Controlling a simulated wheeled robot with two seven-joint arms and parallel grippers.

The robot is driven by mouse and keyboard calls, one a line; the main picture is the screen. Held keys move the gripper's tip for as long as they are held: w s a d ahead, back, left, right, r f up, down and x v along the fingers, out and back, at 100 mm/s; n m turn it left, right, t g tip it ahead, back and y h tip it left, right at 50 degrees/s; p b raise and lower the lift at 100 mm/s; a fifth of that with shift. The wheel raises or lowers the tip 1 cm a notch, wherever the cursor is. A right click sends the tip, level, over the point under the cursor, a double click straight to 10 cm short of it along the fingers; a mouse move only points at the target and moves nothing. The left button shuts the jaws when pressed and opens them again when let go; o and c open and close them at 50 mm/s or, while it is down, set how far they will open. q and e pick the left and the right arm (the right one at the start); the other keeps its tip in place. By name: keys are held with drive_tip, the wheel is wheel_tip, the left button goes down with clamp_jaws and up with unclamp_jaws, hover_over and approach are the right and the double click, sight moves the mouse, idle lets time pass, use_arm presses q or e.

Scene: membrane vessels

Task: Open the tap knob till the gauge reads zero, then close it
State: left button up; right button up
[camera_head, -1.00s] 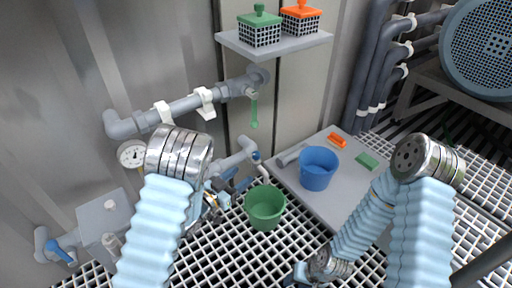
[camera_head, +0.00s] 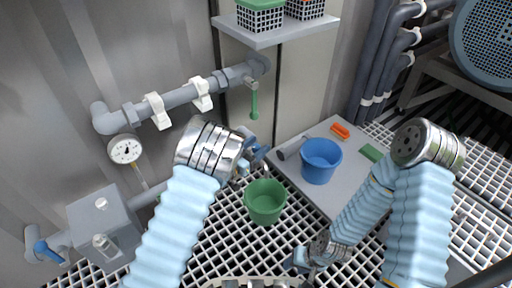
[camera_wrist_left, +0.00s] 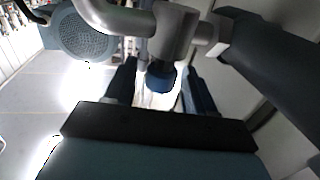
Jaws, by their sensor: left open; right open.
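The round white gauge (camera_head: 125,149) with a dark needle is at the left in the head view; its reading is too small to tell. The dark blue tap knob (camera_wrist_left: 161,77) sits under a grey pipe fitting in the left wrist view. My left gripper (camera_wrist_left: 162,88) is open, with one finger on each side of the knob; I cannot tell whether they touch it. In the head view, my left gripper (camera_head: 252,150) is at the tap, mostly behind my wrist, and the knob is hard to make out. My right gripper (camera_head: 303,262) is open and empty, low over the grating.
A green bucket (camera_head: 265,203) stands on the grating below the tap. A blue bucket (camera_head: 321,160), an orange brush (camera_head: 340,130) and a green block (camera_head: 372,152) are on a grey platform. A green lever (camera_head: 255,103) hangs from the upper pipe. A blue-handled valve (camera_head: 46,251) is at lower left.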

use_arm(q)
drive_tip(key=c, duration=0.9)
drive_tip(key=shift+n+t+y, duration=0.4)
drive_tip(key=n+t+y, duration=0.1)
drive_tip(key=n+y, duration=0.1)
drive_tip(key=y, duration=0.1)
drive_tip(key=n+t+y, duration=0.2)
drive_tip(key=y, duration=0.1)
drive_tip(key=shift+s+n, duration=0.1)
drive_tip(key=shift+n, duration=0.2)
drive_tip(key=n+y, duration=0.2)
drive_tip(key=y, duration=0.2)
drive_tip(key=n+y, duration=0.3)
drive_tip(key=y, duration=0.1)
drive_tip(key=shift+d+t+y, duration=0.15)
drive_tip(key=shift+t+y, duration=0.15)
drive_tip(key=shift+y, duration=0.1)
drive_tip(key=n+g+y, duration=0.2)
drive_tip(key=n+y, duration=0.1)
drive_tip(key=y, duration=0.1)
drive_tip(key=n+g+y, duration=0.2)
drive_tip(key=n+y, duration=0.1)
drive_tip(key=y, duration=0.1)
drive_tip(key=shift+n+y, duration=0.3)
drive_tip(key=n+g+y, duration=0.4)
drive_tip(key=g, duration=0.1)
drive_tip(key=shift+r+n+g, duration=0.1)
drive_tip(key=shift+n+g, duration=0.3)
drive_tip(key=shift+g, duration=0.1)
